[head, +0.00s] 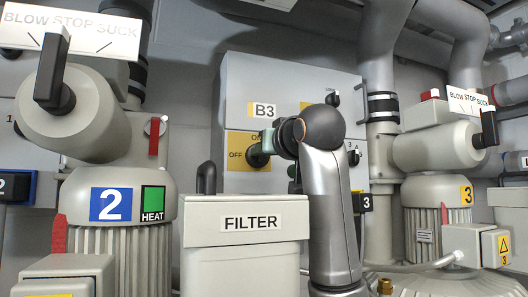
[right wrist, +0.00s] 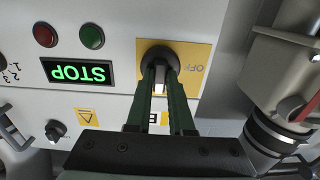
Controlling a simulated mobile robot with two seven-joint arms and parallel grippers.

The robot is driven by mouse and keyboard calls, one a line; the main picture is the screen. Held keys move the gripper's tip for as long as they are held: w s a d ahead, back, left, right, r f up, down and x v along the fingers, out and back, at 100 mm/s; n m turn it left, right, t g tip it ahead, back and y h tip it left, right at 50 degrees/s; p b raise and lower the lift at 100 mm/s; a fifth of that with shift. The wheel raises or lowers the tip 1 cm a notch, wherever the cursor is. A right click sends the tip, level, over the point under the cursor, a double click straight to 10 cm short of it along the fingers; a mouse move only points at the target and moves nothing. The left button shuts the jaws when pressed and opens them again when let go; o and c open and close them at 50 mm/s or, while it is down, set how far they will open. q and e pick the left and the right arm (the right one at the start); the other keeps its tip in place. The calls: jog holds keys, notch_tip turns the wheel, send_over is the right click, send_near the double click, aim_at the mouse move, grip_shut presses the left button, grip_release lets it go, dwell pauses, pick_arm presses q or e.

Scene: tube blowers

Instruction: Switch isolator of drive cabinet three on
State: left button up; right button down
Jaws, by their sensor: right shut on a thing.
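The grey drive cabinet (head: 292,82) carries a B3 label in the head view. Its isolator (head: 254,158) is a dark rotary knob on a yellow plate (head: 234,168), with OFF at the left and a partly hidden word at the top. My right gripper (head: 268,142) is at the knob, its arm rising from below. In the right wrist view, upside down, both fingers (right wrist: 161,75) are closed around the handle of the isolator (right wrist: 160,52). The plate reads OFF there too (right wrist: 198,70). The fingers hide most of the handle, so its exact angle is unclear. My left gripper is out of view.
In the right wrist view, a green-lit STOP display (right wrist: 78,72), a red button (right wrist: 45,35) and a green button (right wrist: 92,37) sit beside the isolator. A FILTER box (head: 245,235) stands in front of the cabinet. Blower 2 (head: 110,150) and blower 3 (head: 437,150) flank it.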

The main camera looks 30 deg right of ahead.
jog(key=c, duration=0.8)
grip_release()
jog(key=b+v, duration=0.4)
jog(key=v, duration=0.8)
jog(key=shift+s, duration=0.3)
